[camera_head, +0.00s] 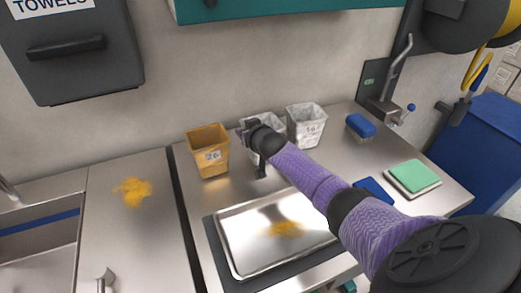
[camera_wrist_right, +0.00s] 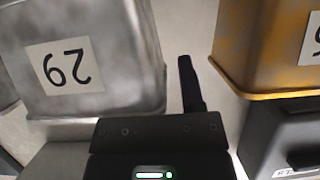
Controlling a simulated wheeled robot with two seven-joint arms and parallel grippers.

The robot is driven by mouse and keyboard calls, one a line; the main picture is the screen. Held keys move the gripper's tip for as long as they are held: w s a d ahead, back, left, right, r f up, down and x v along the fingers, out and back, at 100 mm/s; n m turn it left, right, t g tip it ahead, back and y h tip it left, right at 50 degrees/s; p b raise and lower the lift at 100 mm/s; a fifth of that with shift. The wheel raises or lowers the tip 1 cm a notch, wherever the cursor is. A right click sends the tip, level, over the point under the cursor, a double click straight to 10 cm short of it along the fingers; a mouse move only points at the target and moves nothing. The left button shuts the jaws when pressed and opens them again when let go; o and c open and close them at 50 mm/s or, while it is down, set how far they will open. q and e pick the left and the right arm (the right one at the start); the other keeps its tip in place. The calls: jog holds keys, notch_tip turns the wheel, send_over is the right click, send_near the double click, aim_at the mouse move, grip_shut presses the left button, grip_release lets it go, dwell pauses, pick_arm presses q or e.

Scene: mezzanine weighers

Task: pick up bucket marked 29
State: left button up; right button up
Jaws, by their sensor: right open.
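The bucket marked 29 (camera_wrist_right: 95,65) is grey metal; its label is upside down in the right wrist view. In the head view the grey bucket (camera_head: 272,121) stands at the back of the steel counter, partly hidden by my right gripper (camera_head: 248,133). My right gripper is open and holds nothing. In the right wrist view one dark finger (camera_wrist_right: 190,85) shows in the gap between the grey bucket and a yellow bucket (camera_wrist_right: 268,50). I cannot tell where the other finger is or whether the gripper touches the bucket. My left gripper is not in view.
The yellow bucket (camera_head: 208,150), labelled 26, stands left of my right gripper. A pale bucket (camera_head: 306,125) stands to the right. A metal tray (camera_head: 232,236) with yellow powder lies in front. A blue sponge (camera_head: 361,126) and green block (camera_head: 413,176) are at right.

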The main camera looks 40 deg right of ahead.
jog(key=shift+r, duration=0.1)
grip_shut()
dwell(0.4)
dwell(0.9)
